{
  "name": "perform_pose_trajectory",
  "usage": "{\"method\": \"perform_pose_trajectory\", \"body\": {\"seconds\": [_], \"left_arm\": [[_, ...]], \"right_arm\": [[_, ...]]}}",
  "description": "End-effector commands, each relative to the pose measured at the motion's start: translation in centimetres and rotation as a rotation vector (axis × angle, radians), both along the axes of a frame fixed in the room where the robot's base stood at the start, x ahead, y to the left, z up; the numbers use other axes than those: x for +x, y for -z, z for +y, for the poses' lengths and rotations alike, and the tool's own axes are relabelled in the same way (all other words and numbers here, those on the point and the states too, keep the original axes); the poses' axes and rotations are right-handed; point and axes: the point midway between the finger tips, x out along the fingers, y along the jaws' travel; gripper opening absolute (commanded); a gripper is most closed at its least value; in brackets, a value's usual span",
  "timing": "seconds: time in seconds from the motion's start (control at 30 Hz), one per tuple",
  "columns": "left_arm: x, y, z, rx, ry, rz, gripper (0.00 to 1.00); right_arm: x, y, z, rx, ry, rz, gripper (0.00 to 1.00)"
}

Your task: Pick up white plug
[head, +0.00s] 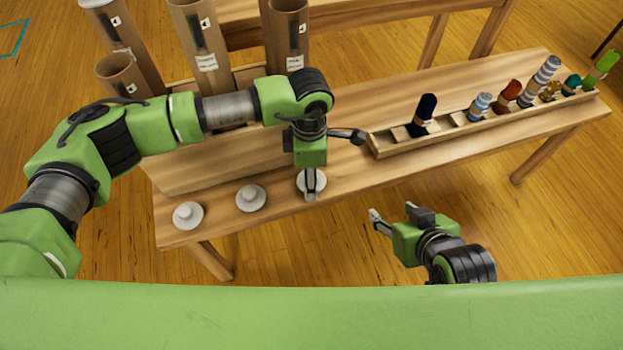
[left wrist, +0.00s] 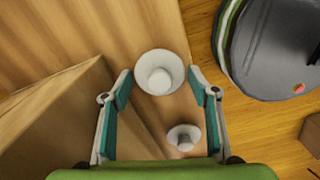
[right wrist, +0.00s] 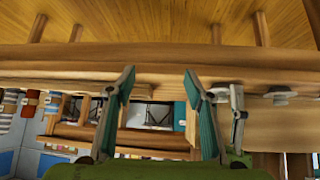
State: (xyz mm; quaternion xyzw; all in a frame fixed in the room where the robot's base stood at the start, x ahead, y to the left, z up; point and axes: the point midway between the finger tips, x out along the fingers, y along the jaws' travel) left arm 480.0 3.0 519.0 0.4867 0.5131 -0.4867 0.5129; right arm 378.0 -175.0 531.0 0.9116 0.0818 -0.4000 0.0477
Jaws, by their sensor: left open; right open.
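Three white plugs with round flanges and raised knobs sit along the front of the wooden bench (head: 400,95): a left one (head: 188,215), a middle one (head: 251,198) and a right one (head: 319,186). My left gripper (head: 311,186) is above the right plug and partly hides it. In the left wrist view my left gripper (left wrist: 159,76) is open, with one plug (left wrist: 160,60) between and just beyond its fingertips. Another plug (left wrist: 184,137) shows lower down. My right gripper (head: 391,213) is open and empty in front of the bench; its fingers also show in the right wrist view (right wrist: 159,75).
Brown cardboard tubes (head: 197,40) stand at the back left of the bench, behind my left arm. A wooden rack (head: 400,144) holding several coloured rolls (head: 480,105) runs along the right. Bare floor (head: 540,225) lies in front.

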Motion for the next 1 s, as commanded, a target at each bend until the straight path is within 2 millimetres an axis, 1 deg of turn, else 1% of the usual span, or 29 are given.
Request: {"method": "perform_pose_trajectory", "body": {"seconds": [0.03,0.07,0.1,0.43,0.6,0.73,0.83,0.97,1.0], "left_arm": [[0.0,0.0,0.0,0.000,0.000,0.000,0.47],[0.0,0.0,0.0,0.000,0.000,0.000,0.39],[0.0,0.0,0.0,0.000,0.000,0.000,0.36],[0.0,-0.1,0.0,0.000,0.000,0.000,0.36],[0.0,-0.7,0.0,0.000,0.000,-0.001,0.36],[0.0,-1.8,0.0,0.000,0.000,-0.002,0.36],[0.1,-3.5,0.0,-0.001,0.001,-0.003,0.36],[-1.3,-6.5,-2.4,-0.003,0.008,-0.003,0.36],[-1.7,-7.5,-3.0,-0.003,0.008,-0.004,0.36]], "right_arm": [[0.0,0.0,0.0,0.000,0.000,0.000,0.48],[0.0,0.0,0.0,0.000,0.000,0.000,0.48],[0.0,0.0,0.0,0.000,0.000,0.001,0.48],[0.0,0.0,0.0,0.000,0.000,0.002,0.48],[-0.4,0.1,-0.1,-0.004,0.000,0.019,0.48],[-2.1,1.1,-0.8,-0.023,0.009,0.101,0.48],[-3.9,1.9,-1.4,-0.039,0.015,0.182,0.48],[-7.2,2.9,-2.3,-0.068,0.026,0.318,0.48],[-8.3,3.1,-2.7,-0.077,0.030,0.363,0.48]]}}
